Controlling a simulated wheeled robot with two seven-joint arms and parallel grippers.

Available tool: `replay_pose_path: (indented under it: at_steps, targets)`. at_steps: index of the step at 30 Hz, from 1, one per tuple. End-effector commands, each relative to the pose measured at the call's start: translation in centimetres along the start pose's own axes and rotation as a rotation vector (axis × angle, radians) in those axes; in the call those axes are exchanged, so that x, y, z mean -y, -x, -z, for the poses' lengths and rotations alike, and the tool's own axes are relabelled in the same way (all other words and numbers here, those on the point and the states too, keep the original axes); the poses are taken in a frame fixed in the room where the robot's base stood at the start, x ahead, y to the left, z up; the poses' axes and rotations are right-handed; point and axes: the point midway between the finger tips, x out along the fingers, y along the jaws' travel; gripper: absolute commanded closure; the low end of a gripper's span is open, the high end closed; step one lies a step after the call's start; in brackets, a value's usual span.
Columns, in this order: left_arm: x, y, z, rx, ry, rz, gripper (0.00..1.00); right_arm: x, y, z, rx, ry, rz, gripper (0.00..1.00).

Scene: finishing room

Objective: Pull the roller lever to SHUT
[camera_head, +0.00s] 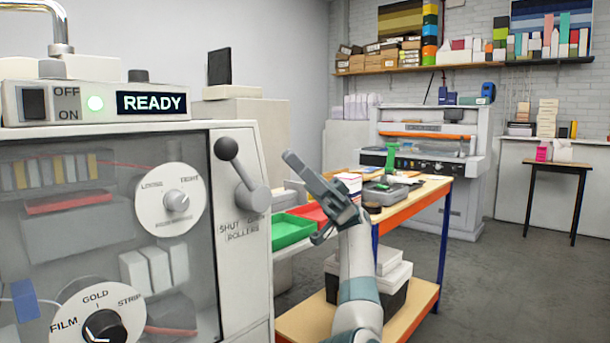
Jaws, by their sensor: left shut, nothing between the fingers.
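The roller lever (240,170) is on the narrow side panel of the machine (236,285) at the left. Its dark ball knob (226,148) points up and left from a grey hub. Below the hub are printed words (243,228); SHUT reads at the left and ROLLERS beneath, while the right word is hard to read. My left gripper (291,158) is shut and empty, to the right of the lever. Its fingers point up and left, and it appears apart from the knob. My right gripper is not in view.
The machine has a READY display (152,103) with a green light, a clear front and dials. Behind my arm, a green tray (290,232), a red tray (310,212) and a wooden workbench (425,190) stand close. Grey floor is open at the right.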

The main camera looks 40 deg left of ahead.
Motion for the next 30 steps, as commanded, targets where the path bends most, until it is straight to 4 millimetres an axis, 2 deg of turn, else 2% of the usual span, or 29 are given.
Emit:
replay_pose_path:
  at_steps: [3,9,30]
  targets:
    - [0.0,1.3,0.0,0.000,0.000,-0.001,1.00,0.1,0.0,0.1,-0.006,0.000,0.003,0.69]
    - [0.0,2.6,-0.1,0.000,-0.001,0.000,1.00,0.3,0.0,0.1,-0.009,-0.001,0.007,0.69]
    - [0.1,2.8,-0.1,-0.002,0.001,-0.001,1.00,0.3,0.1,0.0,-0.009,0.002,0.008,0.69]
